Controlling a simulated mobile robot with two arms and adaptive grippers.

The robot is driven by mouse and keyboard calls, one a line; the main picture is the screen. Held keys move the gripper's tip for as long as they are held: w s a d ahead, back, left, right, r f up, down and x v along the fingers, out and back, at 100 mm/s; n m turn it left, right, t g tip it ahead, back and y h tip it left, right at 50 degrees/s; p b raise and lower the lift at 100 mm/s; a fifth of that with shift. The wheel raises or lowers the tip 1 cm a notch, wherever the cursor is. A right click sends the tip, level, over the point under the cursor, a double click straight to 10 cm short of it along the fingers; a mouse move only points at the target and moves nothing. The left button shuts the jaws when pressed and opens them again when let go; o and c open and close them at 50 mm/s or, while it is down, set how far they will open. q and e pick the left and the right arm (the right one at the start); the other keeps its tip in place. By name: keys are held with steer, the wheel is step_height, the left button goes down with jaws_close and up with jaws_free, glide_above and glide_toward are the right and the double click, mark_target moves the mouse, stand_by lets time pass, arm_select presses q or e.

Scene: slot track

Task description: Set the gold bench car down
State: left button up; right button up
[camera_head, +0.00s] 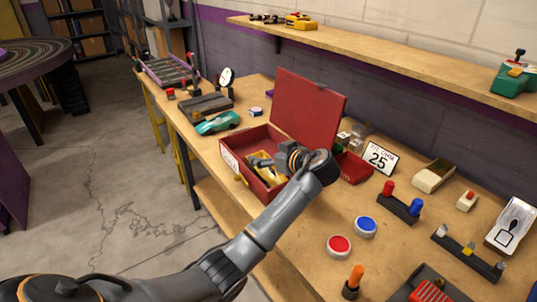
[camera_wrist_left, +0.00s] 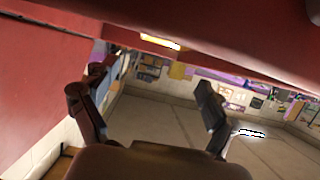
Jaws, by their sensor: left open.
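A gold-yellow shape that looks like the gold bench car (camera_head: 267,178) lies inside the open red metal box (camera_head: 230,158), mostly covered by my left gripper. My left gripper (camera_head: 262,164) is inside the box's outline, just above that shape. In the left wrist view its two fingers (camera_wrist_left: 142,95) stand wide apart with nothing between them. Red box surfaces fill the left and top of that view. Whether a finger touches the car cannot be told. My right gripper is in neither view.
The box's red lid (camera_head: 308,105) stands raised behind it. A teal car (camera_head: 217,123) sits to the left on the bench. A red tray (camera_head: 354,168), red button (camera_head: 339,245) and blue button (camera_head: 365,226) lie to the right.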

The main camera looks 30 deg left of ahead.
arm_select(q)
steer(key=shift+r, duration=0.25)
steer(key=v, duration=1.2)
steer(key=shift+r, duration=0.15)
steer(key=shift+w, duration=0.1)
